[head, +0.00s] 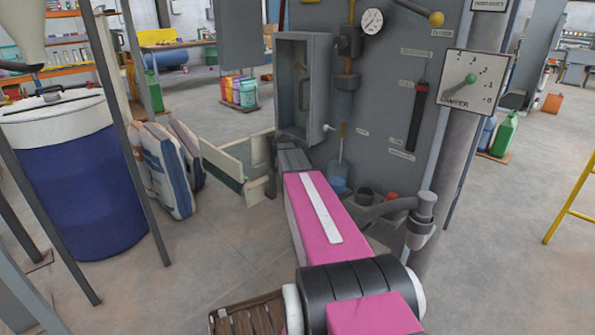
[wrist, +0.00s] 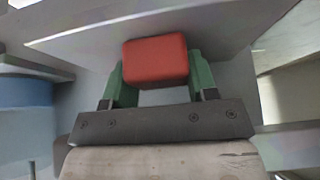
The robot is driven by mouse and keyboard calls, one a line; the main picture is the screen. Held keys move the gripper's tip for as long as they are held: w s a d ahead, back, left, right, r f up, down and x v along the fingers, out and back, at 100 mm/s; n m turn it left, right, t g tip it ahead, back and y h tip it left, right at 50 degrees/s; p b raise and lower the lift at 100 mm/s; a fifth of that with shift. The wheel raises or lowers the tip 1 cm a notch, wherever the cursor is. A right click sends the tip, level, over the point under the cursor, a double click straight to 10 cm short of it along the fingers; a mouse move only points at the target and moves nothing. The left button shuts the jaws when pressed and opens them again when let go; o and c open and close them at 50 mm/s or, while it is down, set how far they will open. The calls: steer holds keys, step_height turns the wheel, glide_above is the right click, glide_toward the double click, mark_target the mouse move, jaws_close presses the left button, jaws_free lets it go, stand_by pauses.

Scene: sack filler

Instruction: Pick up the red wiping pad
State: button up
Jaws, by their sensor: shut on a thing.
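The red wiping pad (wrist: 155,58) is a small rounded red block in the wrist view. It sits between the two green fingers of my gripper (wrist: 157,72), which is shut on it from both sides. A pale grey flat panel (wrist: 75,42) lies right beyond the pad; I cannot tell whether the pad touches it.
The open grey cabinet (head: 303,85) is fixed to the machine's column. A blue drum (head: 80,190) and sacks (head: 163,168) stand further left.

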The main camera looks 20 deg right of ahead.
steer(key=shift+r, duration=0.15)
steer(key=s+a, duration=0.3)
steer(key=a, duration=0.5)
steer(key=s+a, duration=0.4)
steer(key=a, duration=0.4)
steer(key=shift+a, duration=0.35)
steer(key=shift+o, duration=0.8)
